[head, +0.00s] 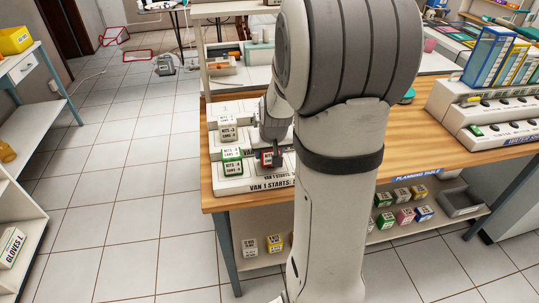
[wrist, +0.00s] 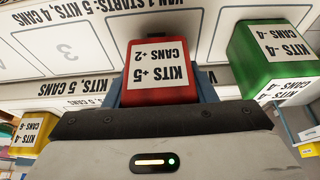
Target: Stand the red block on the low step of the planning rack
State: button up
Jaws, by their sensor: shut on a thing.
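The red block (wrist: 160,70), labelled "KITS +5 CANS +2", sits between the blue-grey fingers of my gripper (wrist: 162,88) in the wrist view, and they are shut on it. In the head view the red block (head: 266,158) shows small and partly hidden by my gripper (head: 272,148). It is at the low front step of the white planning rack (head: 235,186), right of a green block (head: 232,163). I cannot tell whether its underside touches the step. My arm hides the rack's right part.
The green block (wrist: 275,55) stands close beside the red one, with a gap. A white-labelled block (head: 228,132) stands on the step behind. Several coloured blocks (head: 402,195) lie on the shelf below the wooden table (head: 420,155). A white stepped rack (head: 490,120) stands at right.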

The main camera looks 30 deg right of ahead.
jog(key=shift+f, duration=0.6)
jog(key=shift+f, duration=0.1)
jog(key=o, duration=1)
